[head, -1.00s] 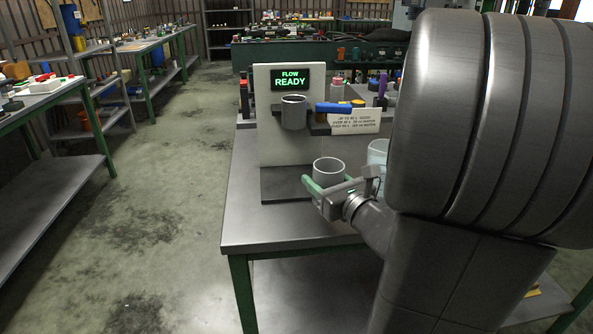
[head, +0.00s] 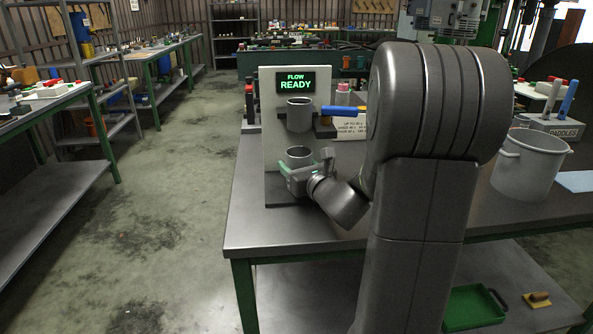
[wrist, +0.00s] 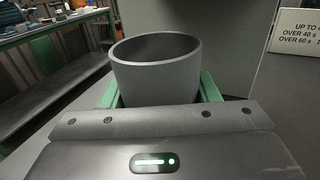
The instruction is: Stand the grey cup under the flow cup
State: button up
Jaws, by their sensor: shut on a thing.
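The grey cup (head: 299,153) is upright between the green fingers of my gripper (head: 296,168), which is shut on it. In the wrist view the cup (wrist: 155,75) fills the middle, with a green finger of my gripper (wrist: 158,92) on each side. The flow cup (head: 299,113) is held on the stand, and the grey cup is below it in the head view, with a small gap between them. Its depth relative to the flow cup is hard to judge. The cup's bottom is hidden by my gripper, so I cannot tell whether it touches the dark base (head: 280,198).
A blue handle (head: 338,112) sticks out right of the flow cup. A large grey pot (head: 529,165) and a paddle holder (head: 548,124) stand at the right. The table (head: 262,232) is clear at front left.

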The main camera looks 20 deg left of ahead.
jog(key=shift+f, duration=0.4)
jog(key=shift+f, duration=0.15)
jog(key=o, duration=1.1)
jog(key=shift+c, duration=0.2)
jog(key=shift+r, duration=0.25)
jog(key=shift+s+d, duration=0.15)
jog(key=shift+d, duration=0.2)
jog(key=p+v, duration=0.1)
jog(key=v, duration=1)
jog(key=shift+s+d, duration=0.1)
jog(key=shift+s, duration=0.05)
